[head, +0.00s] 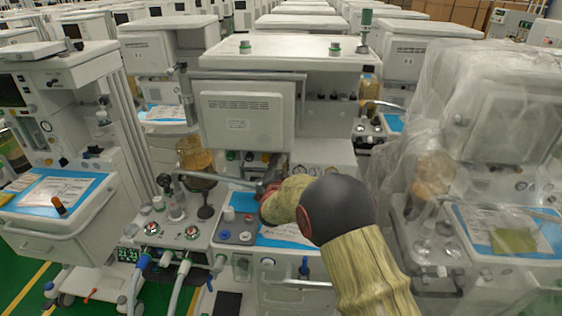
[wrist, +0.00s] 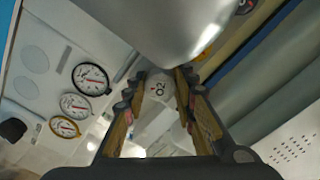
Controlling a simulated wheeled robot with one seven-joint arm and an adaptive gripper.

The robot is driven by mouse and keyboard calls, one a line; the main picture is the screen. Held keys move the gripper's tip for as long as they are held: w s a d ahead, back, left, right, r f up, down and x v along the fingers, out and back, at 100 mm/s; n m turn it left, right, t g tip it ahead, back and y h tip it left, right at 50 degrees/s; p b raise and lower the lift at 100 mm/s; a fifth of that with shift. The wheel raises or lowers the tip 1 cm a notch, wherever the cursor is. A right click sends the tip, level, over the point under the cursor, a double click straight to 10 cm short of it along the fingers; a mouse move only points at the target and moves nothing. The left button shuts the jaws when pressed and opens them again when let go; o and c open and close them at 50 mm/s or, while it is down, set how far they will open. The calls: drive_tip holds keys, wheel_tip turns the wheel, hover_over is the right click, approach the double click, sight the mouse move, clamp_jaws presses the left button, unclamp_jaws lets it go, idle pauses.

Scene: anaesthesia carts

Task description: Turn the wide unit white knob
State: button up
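The wide unit (head: 330,55) is the large off-white cart in the middle of the head view. In the wrist view, a white knob (wrist: 158,86) marked "O2" shows straight ahead, between the tips of my gripper (wrist: 160,82). The fingers are apart, one on each side of the knob. I cannot tell whether either finger touches it. In the head view my gripper (head: 268,188) reaches in at the front of the wide unit, below its monitor. My arm hides the knob there.
Round gauges (wrist: 92,79) are on the panel left of the knob. A smooth grey body (wrist: 185,25) hangs close above the fingers. The head view shows a monitor (head: 240,118) above my gripper, a blue work surface (head: 285,233) below, and a plastic-covered cart (head: 490,130) at right.

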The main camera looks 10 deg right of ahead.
drive_tip(key=c, duration=0.5)
drive_tip(key=shift+o, duration=0.2)
drive_tip(key=n+p, duration=0.1)
drive_tip(key=n, duration=0.4)
drive_tip(key=shift+n, duration=0.4)
drive_tip(key=o, duration=0.9)
